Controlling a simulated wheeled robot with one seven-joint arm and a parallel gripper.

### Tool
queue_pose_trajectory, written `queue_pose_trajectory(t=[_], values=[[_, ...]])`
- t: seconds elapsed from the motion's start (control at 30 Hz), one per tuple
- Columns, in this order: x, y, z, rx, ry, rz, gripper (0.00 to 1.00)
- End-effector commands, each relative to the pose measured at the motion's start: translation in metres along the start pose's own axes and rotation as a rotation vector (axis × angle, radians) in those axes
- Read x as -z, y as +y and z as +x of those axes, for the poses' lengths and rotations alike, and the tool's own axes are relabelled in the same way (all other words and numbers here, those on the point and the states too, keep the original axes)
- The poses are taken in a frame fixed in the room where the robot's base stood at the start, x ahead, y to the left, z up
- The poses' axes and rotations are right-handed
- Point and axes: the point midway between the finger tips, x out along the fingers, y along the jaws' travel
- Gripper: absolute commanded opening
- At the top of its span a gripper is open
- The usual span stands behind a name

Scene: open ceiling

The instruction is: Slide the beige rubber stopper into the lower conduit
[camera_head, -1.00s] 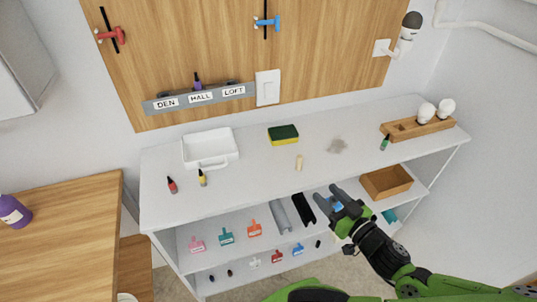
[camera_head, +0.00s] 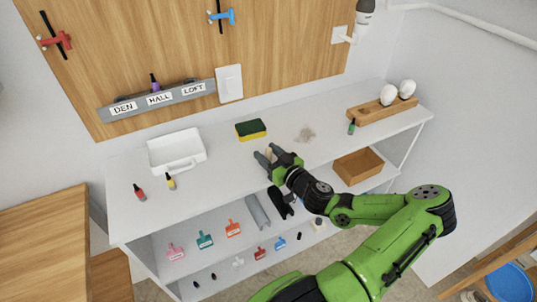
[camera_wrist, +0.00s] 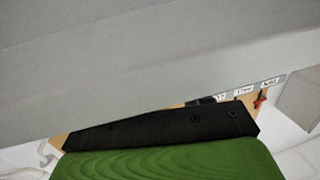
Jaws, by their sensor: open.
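The small beige rubber stopper (camera_head: 268,153) is on the white counter, in front of the sponge. My gripper (camera_head: 268,155) is open, with its dark fingers low over the counter around the stopper; I cannot tell whether they touch it. The stopper is partly hidden by the fingers and cannot be made out in the wrist view. A grey channel (camera_head: 258,212) and a black channel (camera_head: 280,203), partly behind my arm, lie on the shelf below. I cannot tell which thing is the lower conduit; a white pipe (camera_head: 462,11) runs along the wall at upper right.
A yellow-green sponge (camera_head: 251,130) lies behind my gripper. A white tray (camera_head: 177,150) and small red (camera_head: 139,192) and yellow (camera_head: 171,181) bottles stand left. A wooden holder (camera_head: 382,112) and green bottle (camera_head: 351,127) are right. A wooden box (camera_head: 358,166) sits below.

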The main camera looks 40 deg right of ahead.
Motion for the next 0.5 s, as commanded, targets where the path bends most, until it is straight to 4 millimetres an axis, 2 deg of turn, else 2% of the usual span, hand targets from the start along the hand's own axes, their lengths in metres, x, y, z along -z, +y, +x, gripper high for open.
queue_pose_trajectory(t=[0.1,0.4,0.5], values=[[-0.0004,0.0001,-0.0005,0.000,0.000,0.000,0.48],[-0.0005,0.0000,-0.0008,0.001,0.000,0.000,0.02],[-0.0004,0.0000,-0.0008,0.001,0.000,0.000,0.00]])
